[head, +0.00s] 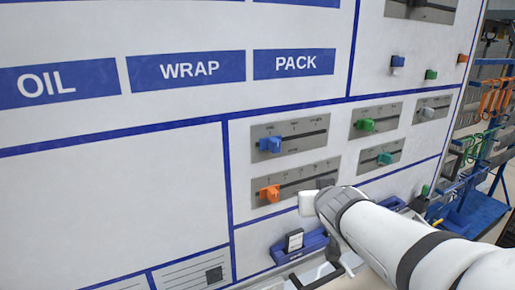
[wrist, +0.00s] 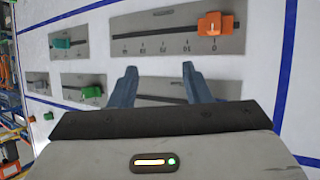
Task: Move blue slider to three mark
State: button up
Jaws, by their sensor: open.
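The blue slider (head: 271,144) sits near the left end of the slot on its grey scale plate (head: 318,125) in the head view. The labels along that scale are too small to read there. In the wrist view my gripper (wrist: 159,71) is open, with its two blue-grey fingers apart and nothing seen between them. A grey slotted plate (wrist: 160,84) lies behind and between the fingers; I cannot make out the blue slider there. In the head view, my arm reaches in from the lower right, its end below and right of the blue slider's plate; the fingertips are not clear.
An orange slider (head: 269,193) is on the plate below, and it also shows in the wrist view (wrist: 216,23). Green (head: 366,125) and teal (head: 385,158) sliders are to the right. A blue holder (head: 285,254) sticks out below. A rack with hooks (head: 495,100) stands far right.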

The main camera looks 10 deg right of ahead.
aim_at(278, 146)
jog(key=w+a+r+n+t+y, duration=0.1)
jog(key=w+a+r+y, duration=0.1)
jog(key=w, duration=0.2)
jog(key=w+a+r+n+t+y, duration=0.2)
jog(key=w+y, duration=0.1)
jog(key=w, duration=0.1)
jog(key=w+a+r+n+t+y+p, duration=0.1)
jog(key=w+a+r+y, duration=0.1)
jog(key=w, duration=0.1)
jog(key=shift+w+a+r+t+y, duration=0.3)
jog(key=shift+w+a+r, duration=0.1)
jog(key=shift+c, duration=0.5)
grip_shut()
